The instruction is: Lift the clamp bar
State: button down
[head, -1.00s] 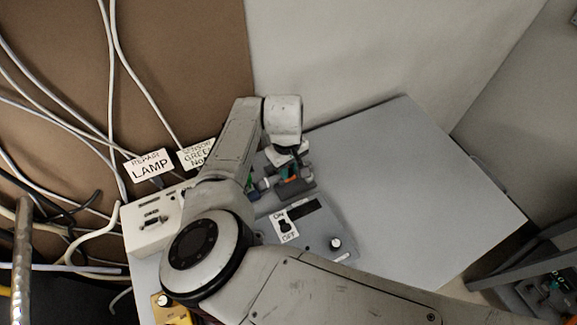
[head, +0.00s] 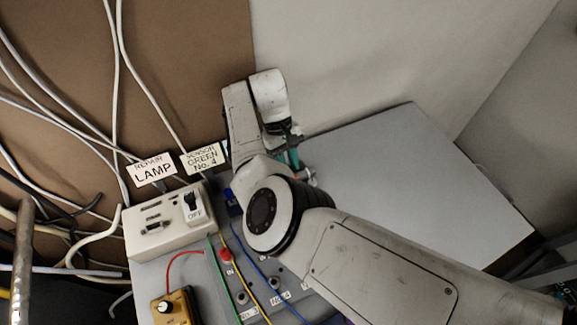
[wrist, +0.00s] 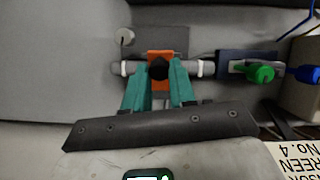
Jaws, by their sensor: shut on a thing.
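In the head view my gripper (head: 290,158) is partly behind my arm, and the bar is mostly hidden.
A white box with an OFF switch (head: 193,208) stands left on the grey table (head: 430,190). Green, yellow, blue and red wires run in front of it near a yellow box (head: 175,309). A green knob (wrist: 260,73) and blue plug (wrist: 306,73) sit beside the bar.

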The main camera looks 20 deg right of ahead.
jog(key=shift+s+f, duration=0.25)
jog(key=c, duration=1)
grip_release()
jog(key=shift+r, duration=0.15)
jog(key=shift+o, duration=0.3)
jog(key=shift+w, duration=0.1)
jog(key=shift+r, duration=0.25)
notch_tip(320, 180, up, 2)
jog(key=shift+r, duration=0.1)
jog(key=s+r+p, duration=0.4)
jog(key=s+r, duration=0.6)
jog(key=s, duration=0.4)
jog(key=shift+r+p, duration=0.15)
jog(key=shift+p, duration=0.25)
